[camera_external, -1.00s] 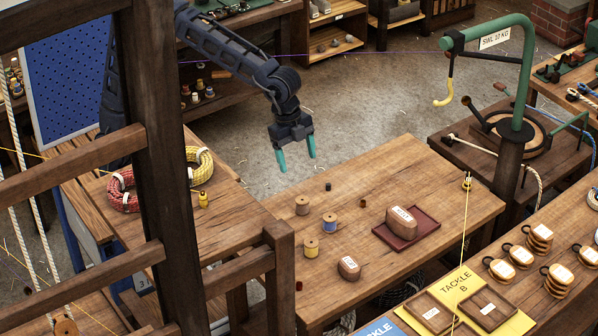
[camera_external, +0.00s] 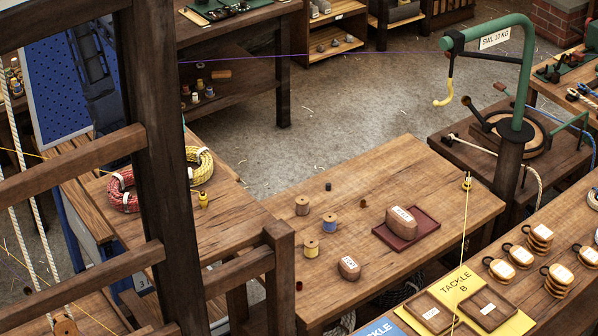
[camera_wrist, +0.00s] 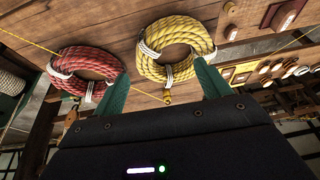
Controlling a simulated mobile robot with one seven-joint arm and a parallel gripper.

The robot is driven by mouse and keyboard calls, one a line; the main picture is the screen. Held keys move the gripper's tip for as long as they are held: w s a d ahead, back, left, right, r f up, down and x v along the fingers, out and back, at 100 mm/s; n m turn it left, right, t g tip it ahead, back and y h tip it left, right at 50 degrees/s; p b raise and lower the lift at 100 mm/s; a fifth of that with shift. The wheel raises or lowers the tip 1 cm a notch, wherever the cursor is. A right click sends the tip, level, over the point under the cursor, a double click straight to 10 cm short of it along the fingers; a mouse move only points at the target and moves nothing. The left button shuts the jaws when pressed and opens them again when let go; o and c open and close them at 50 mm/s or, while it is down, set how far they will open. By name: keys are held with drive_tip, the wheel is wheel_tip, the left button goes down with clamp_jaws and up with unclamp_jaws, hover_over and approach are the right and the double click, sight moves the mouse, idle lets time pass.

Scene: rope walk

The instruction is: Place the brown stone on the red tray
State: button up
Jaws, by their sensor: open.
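A brown stone-like block with a white label (camera_external: 401,217) sits on the dark red tray (camera_external: 424,236) on the middle bench. A smaller brown block with a white label (camera_external: 349,267) stands on bare wood near the bench's front edge, left of the tray. I cannot read either label clearly. In the wrist view the tray (camera_wrist: 272,21) and the smaller block (camera_wrist: 231,32) show at the top right. My gripper (camera_wrist: 161,68) is open and empty, its teal fingers apart over the rope-coil bench, away from both blocks. The post mostly hides it in the external view.
A red rope coil (camera_external: 123,192) and a yellow rope coil (camera_external: 199,163) lie on the left bench. Thread spools (camera_external: 311,248) stand left of the tray. A thick wooden post (camera_external: 165,170) and rails stand in front. A green crane (camera_external: 512,100) stands at right.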

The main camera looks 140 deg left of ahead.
drive_tip(key=s+d+f, duration=0.3)
drive_tip(key=s, duration=0.6)
drive_tip(key=shift+d+f, duration=0.25)
drive_tip(key=shift+f, duration=0.15)
